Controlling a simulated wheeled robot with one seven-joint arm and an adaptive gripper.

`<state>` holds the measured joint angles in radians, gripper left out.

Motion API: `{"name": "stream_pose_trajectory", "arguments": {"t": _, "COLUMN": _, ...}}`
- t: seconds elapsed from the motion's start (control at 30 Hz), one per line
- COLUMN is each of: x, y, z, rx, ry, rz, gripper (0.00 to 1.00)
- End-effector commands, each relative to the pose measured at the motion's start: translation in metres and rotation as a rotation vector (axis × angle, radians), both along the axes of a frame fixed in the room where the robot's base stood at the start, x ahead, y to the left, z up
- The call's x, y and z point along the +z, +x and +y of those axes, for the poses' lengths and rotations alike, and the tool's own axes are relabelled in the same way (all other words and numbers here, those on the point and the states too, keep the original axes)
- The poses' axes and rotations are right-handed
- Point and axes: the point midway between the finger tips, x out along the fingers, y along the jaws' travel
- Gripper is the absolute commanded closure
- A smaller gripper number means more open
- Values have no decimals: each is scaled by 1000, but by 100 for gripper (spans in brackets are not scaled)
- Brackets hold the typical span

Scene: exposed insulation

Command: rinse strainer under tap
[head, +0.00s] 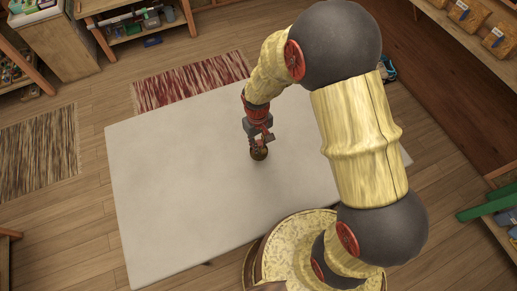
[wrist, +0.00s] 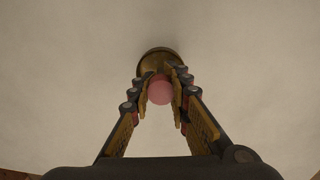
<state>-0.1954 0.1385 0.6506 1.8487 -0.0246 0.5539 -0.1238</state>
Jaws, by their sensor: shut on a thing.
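My gripper (head: 260,143) is over the middle of a pale table (head: 180,170), pointing down. In the wrist view its fingers (wrist: 160,80) are closed around a small brown, brass-like round object (wrist: 158,54) with a pink ball-shaped part (wrist: 160,91) between the fingers. The object (head: 259,154) shows dark and small below the fingers in the head view. I cannot tell whether it touches the table or is held just above it, nor whether it is a strainer. I see no tap.
The tabletop around is bare. A red woven rug (head: 190,83) and a striped rug (head: 40,150) lie on the wooden floor. Shelves with goods stand at the top left (head: 140,22) and at the right edge (head: 495,205). My arm hides the table's right part.

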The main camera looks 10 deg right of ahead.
Motion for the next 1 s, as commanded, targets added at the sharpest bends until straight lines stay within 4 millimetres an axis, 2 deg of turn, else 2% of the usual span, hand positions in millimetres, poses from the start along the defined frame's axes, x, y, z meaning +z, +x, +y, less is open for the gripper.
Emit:
{"name": "stream_pose_trajectory", "arguments": {"t": 0.23, "x": -13, "y": 11, "z": -1, "rx": 0, "ry": 0, "rz": 0, "gripper": 100}}
{"name": "stream_pose_trajectory", "arguments": {"t": 0.43, "x": -41, "y": 10, "z": 0, "rx": 0, "ry": 0, "rz": 1, "gripper": 100}}
{"name": "stream_pose_trajectory", "arguments": {"t": 0.83, "x": -45, "y": 10, "z": 0, "rx": 0, "ry": 0, "rz": -1, "gripper": 100}}
{"name": "stream_pose_trajectory", "arguments": {"t": 0.87, "x": -45, "y": 10, "z": 0, "rx": 0, "ry": 0, "rz": -1, "gripper": 82}}
{"name": "stream_pose_trajectory", "arguments": {"t": 1.0, "x": -45, "y": 10, "z": 0, "rx": 0, "ry": 0, "rz": 0, "gripper": 74}}
